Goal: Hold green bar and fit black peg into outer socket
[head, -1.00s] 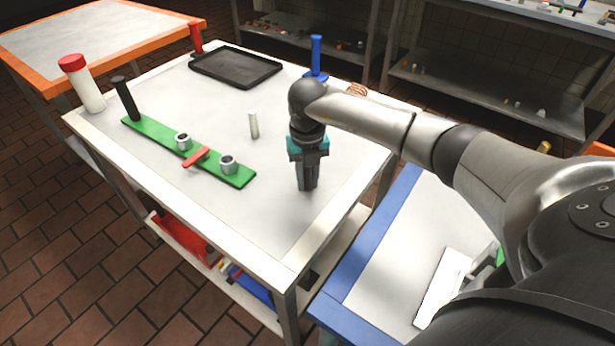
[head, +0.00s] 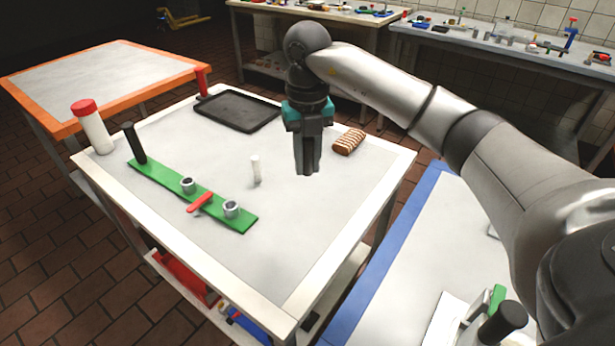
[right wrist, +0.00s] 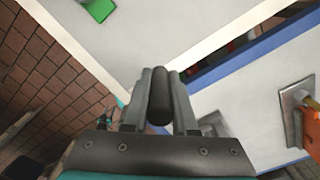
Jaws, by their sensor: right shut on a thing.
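The green bar (head: 165,183) lies on the white table and has an upright black handle (head: 135,143) at its far left end. Two grey sockets stand on it: a middle one (head: 188,185) and one nearer the bar's right end (head: 231,209). A red strip (head: 200,202) crosses the bar between them. My right gripper (head: 307,168) points down over the table, to the right of the bar and apart from it. In the right wrist view it is shut on a black peg (right wrist: 159,92). In the head view I cannot make the peg out between the fingers. My left gripper is not in view.
A white cylinder (head: 256,171) stands between bar and gripper. A white bottle with a red cap (head: 93,130), a black tray (head: 236,111) and a brown striped piece (head: 349,142) are also on the table. A blue-edged table (head: 400,245) adjoins at right.

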